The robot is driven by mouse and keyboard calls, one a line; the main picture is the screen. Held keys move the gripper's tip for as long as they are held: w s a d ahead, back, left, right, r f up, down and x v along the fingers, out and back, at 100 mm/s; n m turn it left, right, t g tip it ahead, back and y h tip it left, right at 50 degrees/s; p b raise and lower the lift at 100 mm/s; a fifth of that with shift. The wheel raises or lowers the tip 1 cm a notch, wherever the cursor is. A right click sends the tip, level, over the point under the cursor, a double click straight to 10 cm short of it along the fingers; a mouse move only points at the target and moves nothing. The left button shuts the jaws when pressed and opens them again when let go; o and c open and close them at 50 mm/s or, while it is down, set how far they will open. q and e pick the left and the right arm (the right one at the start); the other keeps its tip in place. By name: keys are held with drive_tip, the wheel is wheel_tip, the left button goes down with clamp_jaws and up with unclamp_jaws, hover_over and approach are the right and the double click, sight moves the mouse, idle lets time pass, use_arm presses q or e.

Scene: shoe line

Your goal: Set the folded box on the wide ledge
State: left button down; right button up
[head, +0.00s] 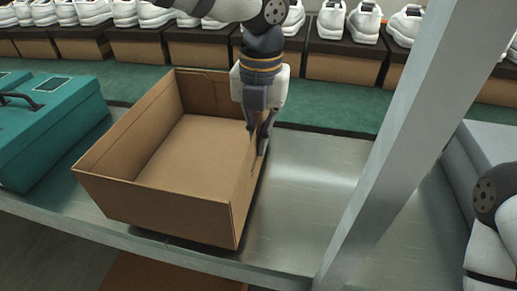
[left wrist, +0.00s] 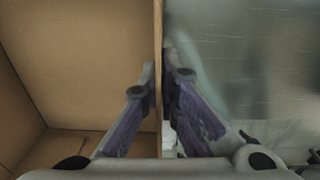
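The folded box (head: 165,195) is brown cardboard with an open top and empty inside. It sits on a grey metal ledge (head: 305,190), its near side close to the front edge. My left gripper (head: 260,143) points down at the box's right wall. In the left wrist view, the left gripper's fingers (left wrist: 160,78) stand on either side of the box's thin wall (left wrist: 158,35), closed up against it. The box's interior is left of the wall and bare metal is to the right. My right gripper is out of view; only part of my right arm shows at the right edge.
A teal case (head: 45,130) with a dark handle stands left of the box. A grey upright post (head: 405,130) rises to the right. A green strip (head: 330,112) runs behind, below a row of white shoes on brown boxes (head: 345,62). Metal between box and post is clear.

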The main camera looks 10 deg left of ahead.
sight(259, 170)
use_arm(q)
wheel_tip(259, 170, down, 3)
drive_tip(key=shift+w+a+f, duration=0.1)
drive_tip(key=shift+f, duration=0.1)
drive_tip(key=shift+f, duration=0.1)
drive_tip(key=c, duration=1.8)
unclamp_jaws()
wheel_tip(259, 170, up, 12)
drive_tip(key=shift+r+p, duration=0.15)
drive_tip(key=shift+p, duration=0.15)
